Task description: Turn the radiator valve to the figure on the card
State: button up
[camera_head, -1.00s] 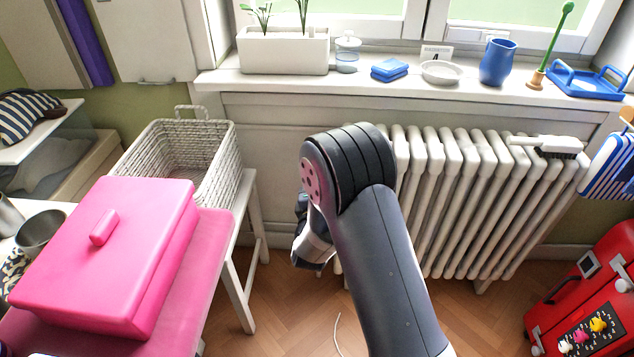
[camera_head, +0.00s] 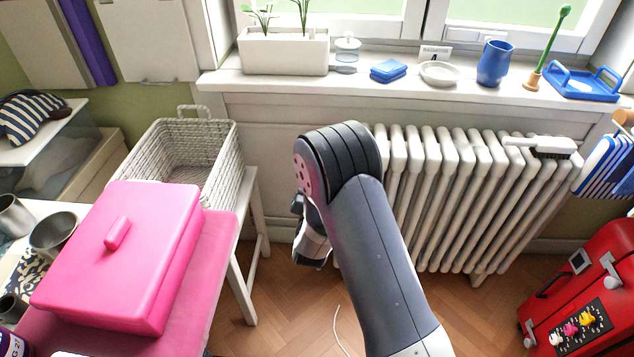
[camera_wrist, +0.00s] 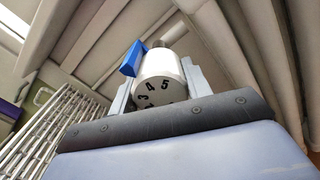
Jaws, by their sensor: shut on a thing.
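The radiator valve (camera_wrist: 158,68) is a white round knob with black figures on its end. I can read 3, 4 and 5; another figure is partly cut off below. A blue pointer (camera_wrist: 131,59) sits at its upper left, on the side of the 3 and 4; I cannot tell exactly which figure it lines up with. My gripper (camera_wrist: 157,76) is shut on the knob, one finger on each side. In the head view my gripper (camera_head: 311,243) hangs left of the radiator (camera_head: 450,200), and the valve is hidden. The card (camera_head: 435,54) on the windowsill shows a 4.
A brush (camera_head: 543,146) lies on the radiator's top right. A pink box (camera_head: 120,260) and a wicker basket (camera_head: 225,165) stand at the left. A red suitcase (camera_head: 590,285) stands at the lower right. A thin white cord (camera_head: 338,328) lies on the floor.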

jog(key=shift+f+n, duration=0.1)
jog(key=shift+n, duration=0.6)
jog(key=o, duration=1)
jog(key=shift+s, duration=0.1)
jog(key=s+p, duration=0.1)
jog(key=s, duration=0.9)
jog(key=shift+s+a, duration=0.2)
jog(key=shift+s, duration=0.15)
jog(key=w+b, duration=0.1)
jog(key=w, duration=1)
jog(key=shift+d, duration=0.2)
